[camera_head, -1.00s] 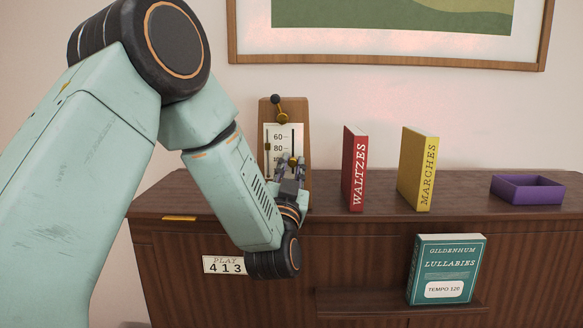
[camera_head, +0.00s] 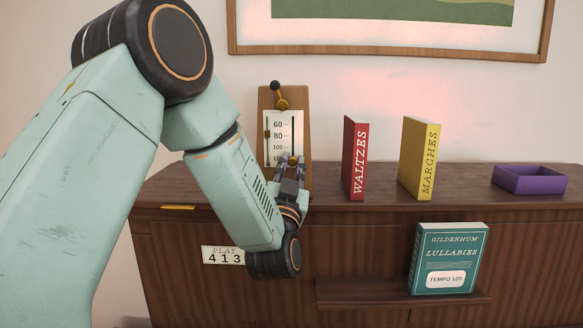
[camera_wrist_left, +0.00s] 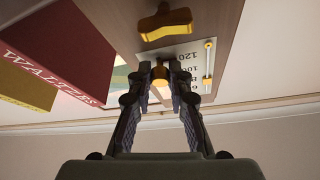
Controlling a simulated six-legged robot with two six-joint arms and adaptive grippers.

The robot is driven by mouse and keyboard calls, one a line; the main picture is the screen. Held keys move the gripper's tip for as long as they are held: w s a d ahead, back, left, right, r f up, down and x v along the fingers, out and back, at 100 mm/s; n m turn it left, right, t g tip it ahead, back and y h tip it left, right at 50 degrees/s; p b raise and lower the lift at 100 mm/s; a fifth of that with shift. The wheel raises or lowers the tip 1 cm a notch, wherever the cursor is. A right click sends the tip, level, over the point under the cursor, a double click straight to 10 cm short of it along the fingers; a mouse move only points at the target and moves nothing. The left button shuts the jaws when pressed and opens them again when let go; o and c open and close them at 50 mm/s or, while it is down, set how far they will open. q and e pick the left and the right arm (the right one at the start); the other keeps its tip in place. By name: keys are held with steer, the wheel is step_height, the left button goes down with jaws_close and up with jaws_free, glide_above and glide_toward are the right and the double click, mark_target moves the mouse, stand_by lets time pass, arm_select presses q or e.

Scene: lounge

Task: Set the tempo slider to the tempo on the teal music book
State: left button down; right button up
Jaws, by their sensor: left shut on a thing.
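The wooden tempo board (camera_head: 298,180) stands at the left of the cabinet top. Its white scale (camera_head: 272,151) reads 60 at the top, with 80, 100 and 120 below. My left gripper (camera_head: 290,158) is shut on the brass slider knob (camera_wrist_left: 160,72), low on the scale's right-hand slot, about level with 120; the fingers partly hide it. The teal music book (camera_head: 450,245), "Gildenhum Lullabies", stands on the lower ledge; its white label reads TEMPO 120. My right gripper is not in view.
A brass wing-shaped piece (camera_wrist_left: 165,22) shows near the scale in the wrist view. A black-tipped lever (camera_head: 276,88) tops the board. Red Waltzes (camera_head: 355,160) and yellow Marches (camera_head: 419,160) books stand to the right, then a purple tray (camera_head: 530,181).

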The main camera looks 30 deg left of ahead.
arm_select(q)
steer(key=shift+f, duration=0.3)
steer(key=c, duration=1.6)
jaws_free()
steer(key=shift+c, duration=0.2)
steer(key=o, duration=0.4)
steer(key=shift+s+d+r, duration=0.15)
steer(key=shift+v, duration=5.95)
